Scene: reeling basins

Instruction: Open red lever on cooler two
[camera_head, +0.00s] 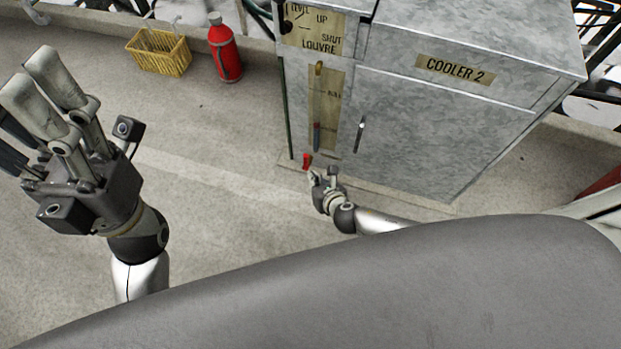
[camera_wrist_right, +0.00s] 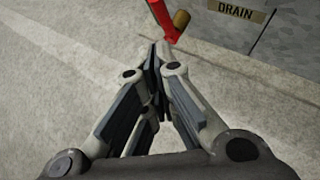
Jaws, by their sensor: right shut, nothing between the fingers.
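Cooler two is a grey metal cabinet (camera_head: 440,130) with a "COOLER 2" label (camera_head: 454,70) in the head view. A small red lever (camera_head: 307,160) sticks out low at its left front corner. In the right wrist view the red lever (camera_wrist_right: 158,14) meets a brownish knob or pipe end, near a "DRAIN" label (camera_wrist_right: 241,11). My right gripper (camera_head: 312,177) is shut and empty, its tips (camera_wrist_right: 162,52) just short of the lever; whether they touch it I cannot tell. My left gripper (camera_head: 40,82) is raised at the left, fingers apart and empty, far from the cooler.
A yellow basket (camera_head: 159,52) and a red extinguisher-like bottle (camera_head: 224,52) stand by the back kerb.

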